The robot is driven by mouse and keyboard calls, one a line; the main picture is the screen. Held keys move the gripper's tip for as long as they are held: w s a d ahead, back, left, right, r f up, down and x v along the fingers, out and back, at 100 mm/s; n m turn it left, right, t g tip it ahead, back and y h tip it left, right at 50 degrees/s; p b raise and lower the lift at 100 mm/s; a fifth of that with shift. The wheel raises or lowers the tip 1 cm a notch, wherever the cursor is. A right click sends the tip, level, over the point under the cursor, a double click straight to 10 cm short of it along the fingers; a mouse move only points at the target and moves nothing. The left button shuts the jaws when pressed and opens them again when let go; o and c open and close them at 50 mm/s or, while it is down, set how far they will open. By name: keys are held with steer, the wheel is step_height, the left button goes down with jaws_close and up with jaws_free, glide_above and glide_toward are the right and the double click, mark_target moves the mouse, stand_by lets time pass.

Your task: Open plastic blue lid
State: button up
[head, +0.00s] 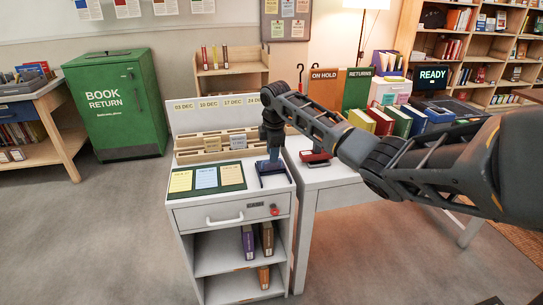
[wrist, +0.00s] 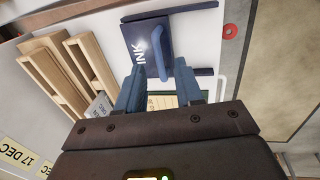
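A dark blue plastic lid (wrist: 139,42) marked INK lies on the white cabinet top in the wrist view, with a lighter blue handle (wrist: 158,45) standing on it. Dark blue bars run along two of its sides. In the head view the blue ink pad (head: 272,169) is partly hidden beneath my gripper (head: 272,155). In the wrist view my gripper (wrist: 159,72) has its two blue fingers apart, just short of the lid. The handle's near end lines up with the gap between the fingertips. I cannot tell whether they touch it. Nothing is held.
Wooden card trays (head: 215,144) stand behind the pad, and a green mat with cards (head: 206,180) lies left. A red button (wrist: 230,31) is nearby. A red stamp pad (head: 315,157) and books (head: 381,121) occupy the right desk.

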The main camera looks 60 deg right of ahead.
steer(key=shift+w+d+f, duration=0.1)
steer(key=shift+d+f, duration=0.05)
steer(key=shift+f, duration=0.8)
steer(key=shift+c, duration=0.2)
jaws_close()
stand_by(0.6)
